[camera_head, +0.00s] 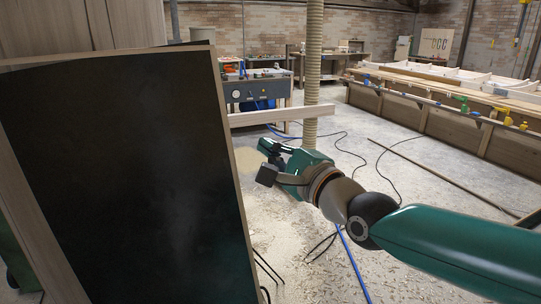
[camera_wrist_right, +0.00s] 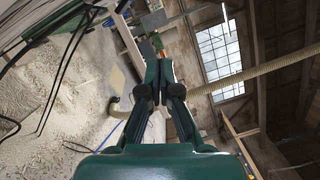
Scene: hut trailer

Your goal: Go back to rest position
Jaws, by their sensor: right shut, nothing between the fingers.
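My right gripper (camera_head: 262,150) is at the end of my green arm, which comes in from the lower right in the head view. It is in mid-air, pointing away and left, beside the right edge of a large dark panel (camera_head: 125,180). In the right wrist view the two green fingers of the gripper (camera_wrist_right: 159,64) come together at their tips, shut and empty. My left gripper and left arm are not in view.
The dark panel with a pale wooden frame fills the left of the head view, close to my gripper. A workbench with a gauge (camera_head: 255,92) and a flexible duct (camera_head: 313,60) stand behind. A long wooden structure (camera_head: 450,110) is at right. Cables cross the dusty floor (camera_head: 400,180).

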